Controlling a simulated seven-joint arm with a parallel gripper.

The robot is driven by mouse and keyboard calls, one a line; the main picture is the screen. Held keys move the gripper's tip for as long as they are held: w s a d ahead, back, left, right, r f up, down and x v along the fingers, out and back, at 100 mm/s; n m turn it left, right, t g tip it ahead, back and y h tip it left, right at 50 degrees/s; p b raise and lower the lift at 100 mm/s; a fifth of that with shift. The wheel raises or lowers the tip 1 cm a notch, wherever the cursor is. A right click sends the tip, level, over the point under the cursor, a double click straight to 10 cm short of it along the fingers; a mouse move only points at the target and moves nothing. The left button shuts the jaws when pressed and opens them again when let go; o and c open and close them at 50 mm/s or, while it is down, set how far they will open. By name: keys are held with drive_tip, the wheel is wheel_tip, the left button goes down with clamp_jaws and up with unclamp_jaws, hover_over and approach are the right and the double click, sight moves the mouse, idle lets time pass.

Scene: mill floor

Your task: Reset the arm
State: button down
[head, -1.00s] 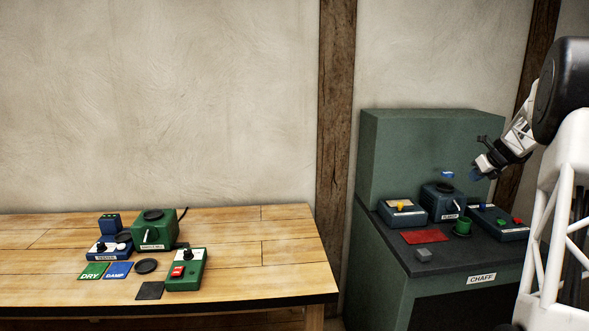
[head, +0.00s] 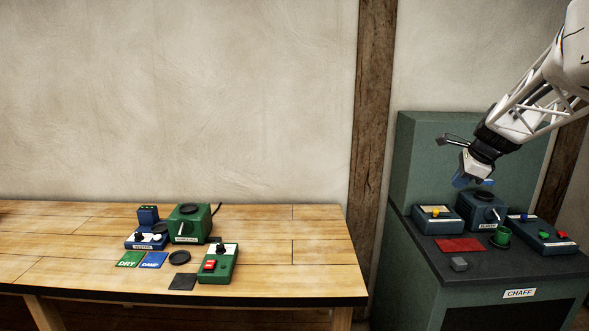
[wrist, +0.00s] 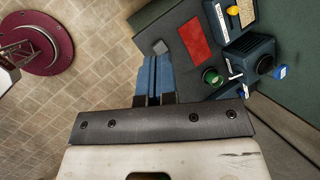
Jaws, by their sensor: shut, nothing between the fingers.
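My gripper (head: 471,181) is in the air in front of the green chaff cabinet, above the blue machine on its top. The blue fingers point down and also show in the wrist view (wrist: 153,75), side by side, shut and empty. In the head view my arm reaches in from the upper right. Nothing is held.
The chaff cabinet (head: 412,268) carries a blue machine (head: 482,211), a box with a yellow knob (head: 437,220), a red mat (head: 460,245), a green cup (head: 501,237), a grey block (head: 459,264) and a button box (head: 542,235). A wooden table (head: 80,250) with green and blue devices stands left.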

drive_tip(key=s+a+f+n+g+h, duration=0.1)
drive_tip(key=s+a+n, duration=0.9)
drive_tip(key=s+a, duration=0.85)
drive_tip(key=s+a+f+n, duration=0.2)
drive_tip(key=s+f+n, duration=0.1)
drive_tip(key=s, duration=0.4)
drive_tip(key=s+a+f+n+h, duration=0.1)
drive_tip(key=s+a+f+n, duration=0.1)
drive_tip(key=s, duration=0.6)
drive_tip(key=s+a+f+n+g, duration=0.1)
drive_tip(key=s+a+f+n, duration=0.2)
drive_tip(key=s+n, duration=0.3)
drive_tip(key=shift+s+a+f+n, duration=0.3)
drive_tip(key=shift+s+a+f, duration=0.05)
drive_tip(key=shift+s, duration=0.35)
